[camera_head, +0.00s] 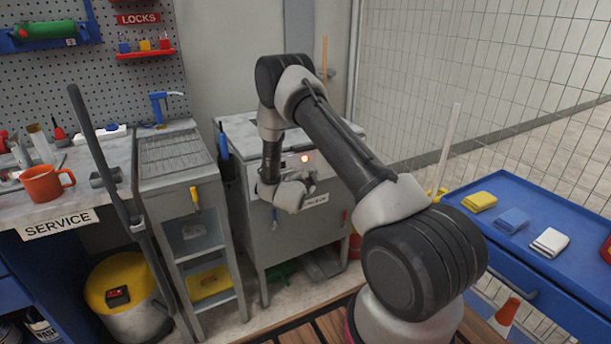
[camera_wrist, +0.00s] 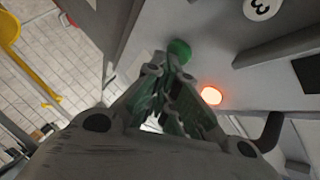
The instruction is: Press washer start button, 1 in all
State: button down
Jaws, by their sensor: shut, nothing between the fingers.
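The washer appears to be the grey cabinet (camera_head: 305,240) in the middle of the head view, behind my wrist. A lit orange lamp (camera_head: 305,158) shows on its upper front. In the wrist view a round green button (camera_wrist: 180,48) sits on a grey panel, with a glowing red-orange lamp (camera_wrist: 211,95) to its lower right. My gripper (camera_wrist: 172,68) is shut and empty. Its fingertips are right at the green button and overlap its lower edge in view; I cannot tell if they touch it. In the head view my wrist hides the fingers and the green button.
A round "3" tag (camera_wrist: 262,8) and dark bars show on the panel in the wrist view. Left of the cabinet stands a grey stand (camera_head: 180,190) beside the service bench. A blue cart (camera_head: 555,275) with folded cloths is at right. A mesh fence runs behind.

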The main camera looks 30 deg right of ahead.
jog(key=shift+s, duration=0.8)
jog(key=shift+s, duration=2.5)
